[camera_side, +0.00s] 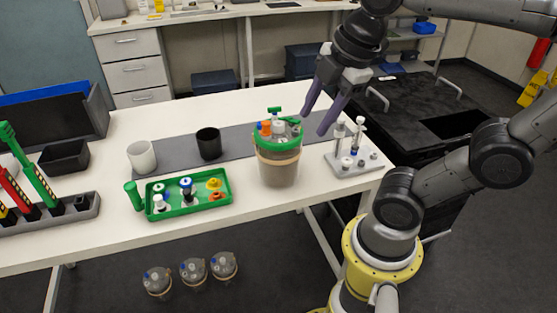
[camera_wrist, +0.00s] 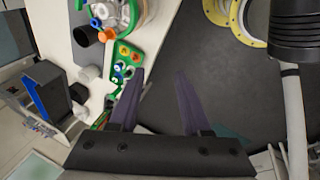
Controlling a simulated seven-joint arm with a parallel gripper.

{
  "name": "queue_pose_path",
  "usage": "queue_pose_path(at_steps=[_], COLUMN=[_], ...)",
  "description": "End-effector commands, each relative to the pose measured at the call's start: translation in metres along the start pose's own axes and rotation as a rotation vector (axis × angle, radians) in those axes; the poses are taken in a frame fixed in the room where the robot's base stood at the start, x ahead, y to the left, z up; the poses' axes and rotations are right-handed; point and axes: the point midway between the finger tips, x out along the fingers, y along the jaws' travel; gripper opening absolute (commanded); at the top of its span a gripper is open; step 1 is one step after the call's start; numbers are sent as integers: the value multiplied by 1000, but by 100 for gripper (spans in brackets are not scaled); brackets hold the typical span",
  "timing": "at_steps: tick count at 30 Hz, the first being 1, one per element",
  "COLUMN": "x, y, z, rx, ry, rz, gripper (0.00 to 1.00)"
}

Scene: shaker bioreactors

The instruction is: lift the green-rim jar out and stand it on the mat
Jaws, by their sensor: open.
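The green-rim jar (camera_side: 279,173) stands upright on the white table near the front edge of the grey mat, its lid crowded with coloured caps and fittings. The grey mat (camera_side: 110,162) is a long strip across the table. My gripper (camera_side: 314,124) is open and empty, above and to the right of the jar, apart from it. Its two purple fingers (camera_wrist: 159,74) are spread in the wrist view.
A green tray (camera_side: 220,199) with caps lies left of the jar. A grey fitting rack (camera_side: 372,164) is close on the right. Several tools stand at far left. Three small jars (camera_side: 193,272) sit below the table.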

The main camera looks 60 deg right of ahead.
Motion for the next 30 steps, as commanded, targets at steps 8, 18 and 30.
queue_pose_path(at_steps=[8,18,30], x=[-19,6,56], y=[62,154,148], z=[-3,22,40], rx=[-551,-796,-751], ry=[-41,-16,-12], rz=[-138,-326,-371], gripper=[48,48,48])
